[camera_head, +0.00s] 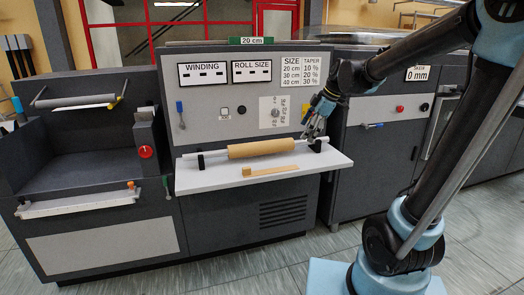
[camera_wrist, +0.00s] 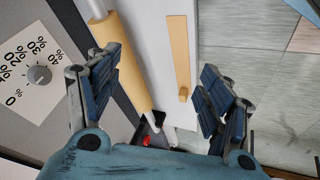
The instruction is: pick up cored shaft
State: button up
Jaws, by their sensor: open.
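The cored shaft lies level across the white shelf (camera_head: 215,180), a pale shaft carrying a tan core (camera_head: 262,148), with its ends at small black supports. In the wrist view the tan core (camera_wrist: 126,55) runs down from the upper left, partly hidden by one finger. My gripper (camera_head: 318,118) is above the shaft's right end near the right support. The wrist view shows my gripper (camera_wrist: 160,82) with its blue-padded fingers wide apart and nothing held. The core appears close to the left finger; I cannot tell whether they touch.
A tan wooden bar (camera_head: 270,171) with a small peg lies on the shelf in front of the shaft; it also shows between the fingers in the wrist view (camera_wrist: 179,55). Behind rises the machine's panel (camera_head: 205,110) with a dial. Floor is open in front.

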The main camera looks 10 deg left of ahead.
aim_at(264, 143)
jog(key=w+a+n+y, duration=0.1)
jog(key=w+a+n, duration=0.4)
jog(key=a, duration=0.6)
jog(key=shift+g, duration=0.3)
jog(key=x, duration=1.1)
jog(key=shift+a+r, duration=0.2)
jog(key=shift+a, duration=0.05)
jog(key=shift+a+x, duration=0.25)
jog(key=shift+x, duration=2.35)
jog(key=shift+s+r, duration=0.1)
jog(key=shift+c, duration=0.4)
grip_shut()
